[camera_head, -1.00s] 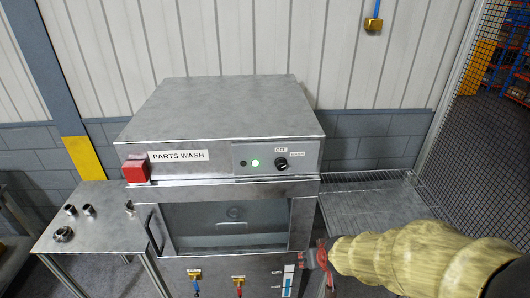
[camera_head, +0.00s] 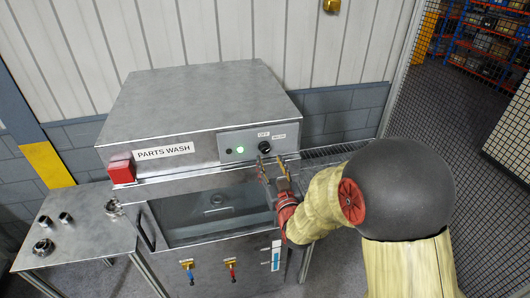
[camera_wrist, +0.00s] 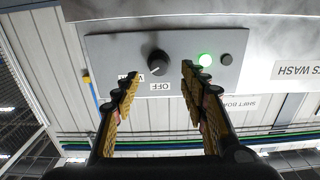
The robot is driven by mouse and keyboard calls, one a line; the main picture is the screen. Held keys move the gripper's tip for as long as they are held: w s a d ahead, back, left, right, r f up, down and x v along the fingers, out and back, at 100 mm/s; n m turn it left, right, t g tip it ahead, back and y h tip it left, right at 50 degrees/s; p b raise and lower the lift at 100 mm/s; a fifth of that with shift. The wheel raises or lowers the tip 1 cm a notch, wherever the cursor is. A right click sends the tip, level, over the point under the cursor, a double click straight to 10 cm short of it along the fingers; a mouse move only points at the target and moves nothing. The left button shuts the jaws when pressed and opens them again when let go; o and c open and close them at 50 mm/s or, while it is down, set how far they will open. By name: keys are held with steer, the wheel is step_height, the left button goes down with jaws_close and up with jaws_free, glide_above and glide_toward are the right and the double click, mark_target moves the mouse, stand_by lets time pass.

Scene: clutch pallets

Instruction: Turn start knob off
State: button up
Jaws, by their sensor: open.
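The start knob (camera_head: 264,147) is a black dial on the grey control panel (camera_head: 231,143) of the parts wash machine, with OFF and WASH labels beside it. A lit green lamp (camera_head: 240,149) sits to its left. In the wrist view, which is upside down, the knob (camera_wrist: 158,63) appears between and beyond the two fingers, and its white pointer mark is turned away from the OFF label (camera_wrist: 160,87). My gripper (camera_head: 267,165) is open and empty, just below and in front of the knob. I see no contact with it.
A red block-shaped switch (camera_head: 121,172) is on the machine's left front corner. A side table (camera_head: 70,235) with small metal parts stands left. A mesh fence (camera_head: 425,90) stands right.

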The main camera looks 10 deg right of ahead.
mark_target(266, 152)
steer(key=shift+w+d+p, duration=0.1)
steer(key=shift+w+p, duration=0.85)
steer(key=shift+w, duration=2.25)
steer(key=shift+c, duration=0.3)
steer(key=c, duration=0.9)
steer(key=shift+c, duration=0.2)
